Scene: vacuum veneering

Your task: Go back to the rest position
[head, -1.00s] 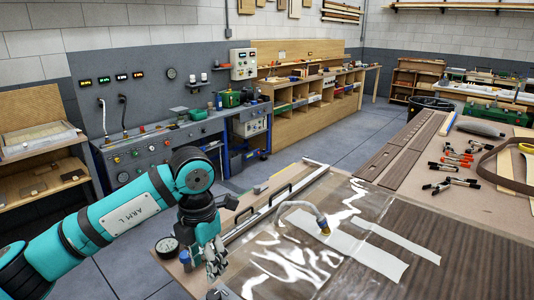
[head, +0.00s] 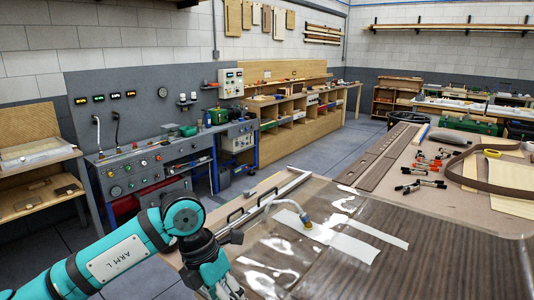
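My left gripper (head: 226,290) hangs at the lower left, over the near left edge of the worktable. Its fingertips are cut off by the bottom of the head view, so its opening does not show clearly. My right gripper is out of view. In front of the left arm lies the clear vacuum bag (head: 265,262) over dark veneer (head: 420,255).
Black clamps (head: 420,186) and red-handled clamps (head: 428,162), a brown strap (head: 455,170) and a yellow tape roll (head: 492,153) lie on the table's far right. A control bench (head: 150,165) stands at the back left. Grey floor (head: 310,158) is open between.

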